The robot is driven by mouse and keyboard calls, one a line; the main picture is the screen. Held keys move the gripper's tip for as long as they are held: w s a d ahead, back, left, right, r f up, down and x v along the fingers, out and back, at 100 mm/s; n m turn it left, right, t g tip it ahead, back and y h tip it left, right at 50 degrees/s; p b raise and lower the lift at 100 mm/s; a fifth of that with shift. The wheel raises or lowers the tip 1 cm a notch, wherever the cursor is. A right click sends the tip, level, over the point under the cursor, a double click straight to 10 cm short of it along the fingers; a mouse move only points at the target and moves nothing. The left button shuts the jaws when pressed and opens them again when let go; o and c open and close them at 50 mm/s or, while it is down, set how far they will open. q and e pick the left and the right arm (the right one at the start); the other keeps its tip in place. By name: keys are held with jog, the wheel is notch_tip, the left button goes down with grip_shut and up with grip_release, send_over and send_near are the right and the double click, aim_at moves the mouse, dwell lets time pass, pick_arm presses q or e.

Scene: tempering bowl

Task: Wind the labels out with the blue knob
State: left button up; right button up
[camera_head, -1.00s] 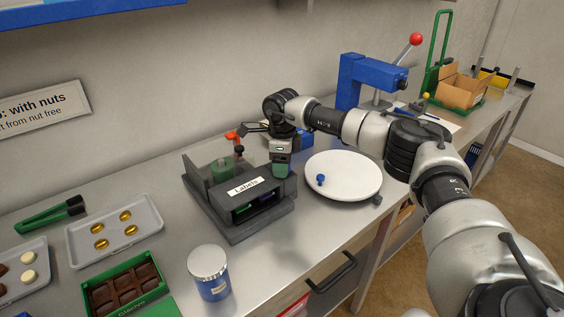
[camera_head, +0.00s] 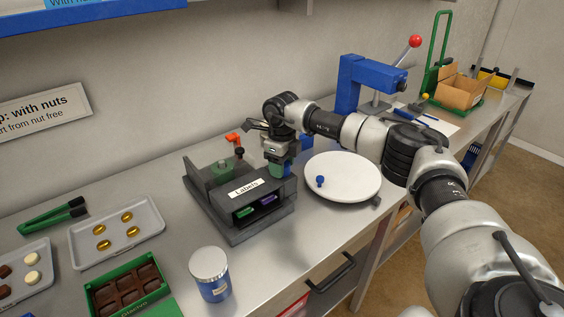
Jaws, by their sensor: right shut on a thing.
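The dark grey label box (camera_head: 222,207) stands on the steel bench, with a white "Labels" plate (camera_head: 246,187) on its front. In its front slot a green label (camera_head: 244,212) and a purple label (camera_head: 268,200) show. My right gripper (camera_head: 281,168) is at the right side of the box, pointing down, and is shut on the blue knob (camera_head: 289,169). The fingers and the box hide part of the knob. My left gripper is not in view.
A white turntable (camera_head: 345,171) with a small blue knob stands close to the right. A blue press (camera_head: 357,77) stands behind my right arm.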

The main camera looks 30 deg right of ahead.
jog(key=m+p, duration=0.1)
jog(key=m, duration=0.3)
jog(key=shift+r+m, duration=0.15)
jog(key=shift+m, duration=0.15)
jog(key=m+p, duration=0.1)
jog(key=m, duration=0.3)
jog(key=shift+m+p, duration=0.3)
jog(key=shift+p, duration=0.05)
jog(key=m+p, duration=0.1)
jog(key=m, duration=0.3)
jog(key=shift+m, duration=0.3)
jog(key=m+p, duration=0.2)
jog(key=m, duration=0.2)
jog(key=m+p, duration=0.2)
jog(key=m, duration=0.3)
jog(key=shift+r, duration=0.1)
jog(key=m+p, duration=0.2)
jog(key=m, duration=0.1)
jog(key=shift+m, duration=0.3)
jog(key=m+p, duration=0.3)
jog(key=m, duration=0.1)
jog(key=shift+m+p, duration=1.45)
jog(key=shift+m, duration=0.55)
jog(key=shift+w, duration=0.1)
